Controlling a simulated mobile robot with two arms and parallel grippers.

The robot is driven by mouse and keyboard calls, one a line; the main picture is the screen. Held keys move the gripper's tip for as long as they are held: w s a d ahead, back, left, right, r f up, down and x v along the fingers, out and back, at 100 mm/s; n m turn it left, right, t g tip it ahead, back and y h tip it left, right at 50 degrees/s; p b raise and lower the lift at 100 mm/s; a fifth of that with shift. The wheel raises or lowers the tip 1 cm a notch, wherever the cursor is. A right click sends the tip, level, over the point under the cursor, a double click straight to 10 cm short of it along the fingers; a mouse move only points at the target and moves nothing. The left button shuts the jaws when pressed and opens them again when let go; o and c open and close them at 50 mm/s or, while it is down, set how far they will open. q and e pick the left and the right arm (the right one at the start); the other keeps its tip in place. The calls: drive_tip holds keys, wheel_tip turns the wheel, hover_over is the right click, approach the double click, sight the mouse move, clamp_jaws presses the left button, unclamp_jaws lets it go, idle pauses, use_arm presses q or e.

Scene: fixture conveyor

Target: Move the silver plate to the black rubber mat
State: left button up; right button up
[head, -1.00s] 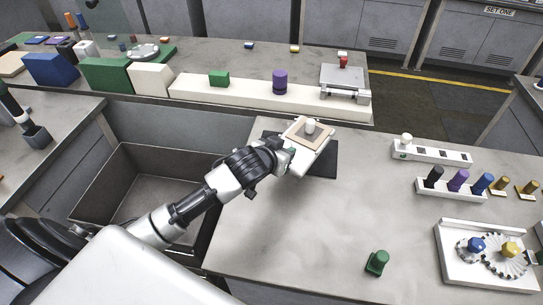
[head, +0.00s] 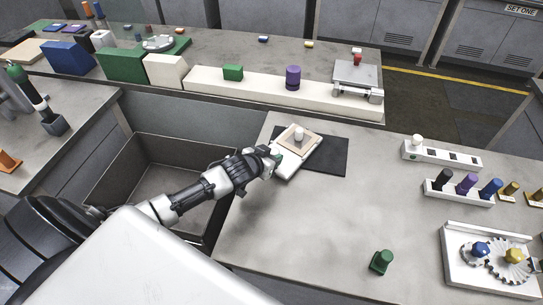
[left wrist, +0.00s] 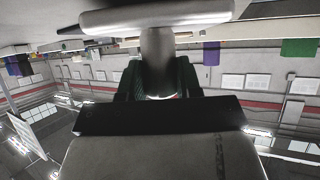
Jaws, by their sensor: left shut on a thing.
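In the left wrist view the gripper's dark green fingers (left wrist: 157,80) close around a grey stem under a wide pale shape, blurred at the top. My right gripper is not in view.
A green knob (head: 381,262) stands near the front of the grey table. White racks with colored pegs (head: 459,187) and a gear fixture (head: 488,262) are at right. An open grey bin (head: 150,165) lies left. The table's middle is clear.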

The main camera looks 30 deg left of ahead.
use_arm(q)
drive_tip(key=o, duration=1.1)
drive_tip(key=shift+f, duration=0.1)
drive_tip(key=shift+r, duration=0.2)
drive_tip(key=b+v, duration=0.1)
drive_tip(key=v, duration=1.1)
